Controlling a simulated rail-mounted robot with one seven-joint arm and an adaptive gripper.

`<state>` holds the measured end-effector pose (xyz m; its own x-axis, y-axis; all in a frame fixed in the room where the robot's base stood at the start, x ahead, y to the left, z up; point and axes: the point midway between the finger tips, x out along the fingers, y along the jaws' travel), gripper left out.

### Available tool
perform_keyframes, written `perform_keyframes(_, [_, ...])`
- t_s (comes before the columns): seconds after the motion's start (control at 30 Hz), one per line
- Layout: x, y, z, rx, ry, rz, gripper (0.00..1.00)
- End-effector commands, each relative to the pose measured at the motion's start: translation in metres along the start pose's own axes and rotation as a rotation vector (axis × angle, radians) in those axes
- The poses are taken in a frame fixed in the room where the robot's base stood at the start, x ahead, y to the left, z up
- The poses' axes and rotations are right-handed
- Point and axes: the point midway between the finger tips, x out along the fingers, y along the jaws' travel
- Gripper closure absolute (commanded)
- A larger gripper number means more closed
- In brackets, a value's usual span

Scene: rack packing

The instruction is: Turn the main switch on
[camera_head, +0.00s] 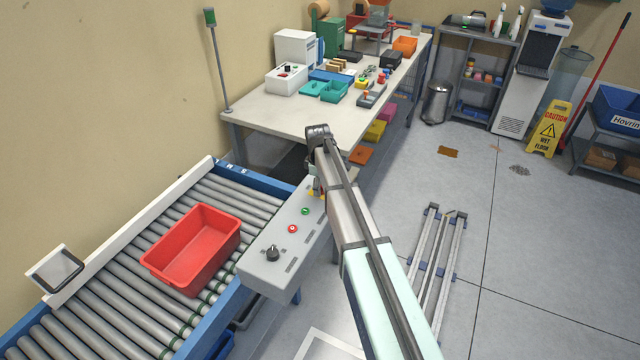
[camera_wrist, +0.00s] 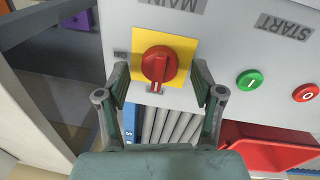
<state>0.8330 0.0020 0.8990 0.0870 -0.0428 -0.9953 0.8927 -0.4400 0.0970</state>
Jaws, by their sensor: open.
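The main switch (camera_wrist: 158,66) is a red rotary knob on a yellow square plate, under an upside-down "MAIN" label in the wrist view. Its grip bar stands roughly upright in that view. Whether the fingertips reach the knob's depth is unclear. In the head view, my gripper (camera_head: 317,182) is over the far end of the grey control box (camera_head: 262,268), and my arm hides most of the switch.
A green start button (camera_wrist: 249,80) and a red button (camera_wrist: 305,92) sit right of the switch in the wrist view. A black knob (camera_head: 272,253) is at the box's near end. A red bin (camera_head: 192,248) rests on the roller conveyor (camera_head: 85,322). A workbench (camera_head: 270,108) stands beyond.

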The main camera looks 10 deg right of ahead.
Motion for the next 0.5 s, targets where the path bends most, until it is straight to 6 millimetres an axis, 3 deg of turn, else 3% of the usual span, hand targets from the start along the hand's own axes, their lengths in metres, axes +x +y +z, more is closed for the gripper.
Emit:
perform_keyframes(0.4, [0.007, -0.0001, 0.0001, 0.0, 0.0, 0.0, 0.33])
perform_keyframes(0.47, [0.0069, -0.0001, 0.0002, 0.0, 0.0, 0.0, 0.51])
perform_keyframes(0.5, [0.0069, -0.0001, 0.0002, 0.0, 0.0, 0.0, 0.65])
